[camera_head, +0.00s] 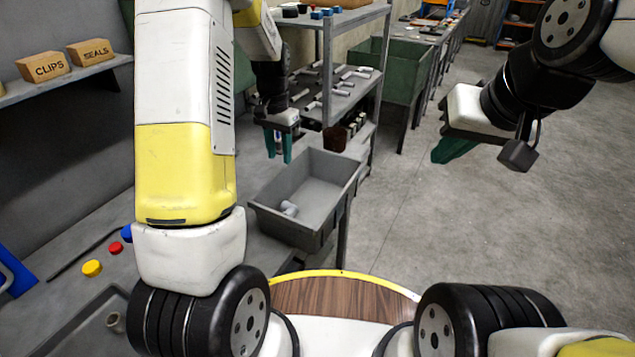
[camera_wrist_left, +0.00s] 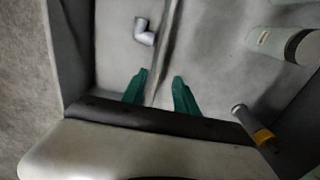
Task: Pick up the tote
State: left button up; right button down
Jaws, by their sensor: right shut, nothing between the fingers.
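The tote (camera_head: 287,231) is an open grey bin on the right end of the bench in the head view. A light grey pipe elbow (camera_head: 289,208) lies inside it; the elbow also shows in the left wrist view (camera_wrist_left: 145,33). My left gripper (camera_head: 279,160) points down near the tote's left rim, its green fingers apart and empty. In the left wrist view the fingers (camera_wrist_left: 159,76) lie either side of a thin edge that looks like the tote's rim; I cannot tell the height gap. My right gripper (camera_head: 440,157) is shut and empty, in the air at right.
A metal shelf rack (camera_head: 353,75) with pipe fittings stands behind the tote. A brown cup (camera_head: 335,139) sits on its lower shelf. A green bin (camera_head: 405,72) is further back. Red and yellow buttons (camera_head: 92,268) are on the bench at left. The floor (camera_head: 490,230) at right is clear.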

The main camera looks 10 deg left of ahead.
aim_at(282, 169)
pick_arm(q)
notch_tip(282, 169, down, 6)
jog(key=shift+s+d+r, duration=0.1)
jog(key=shift+s+d, duration=0.05)
grip_shut()
dwell(1.5)
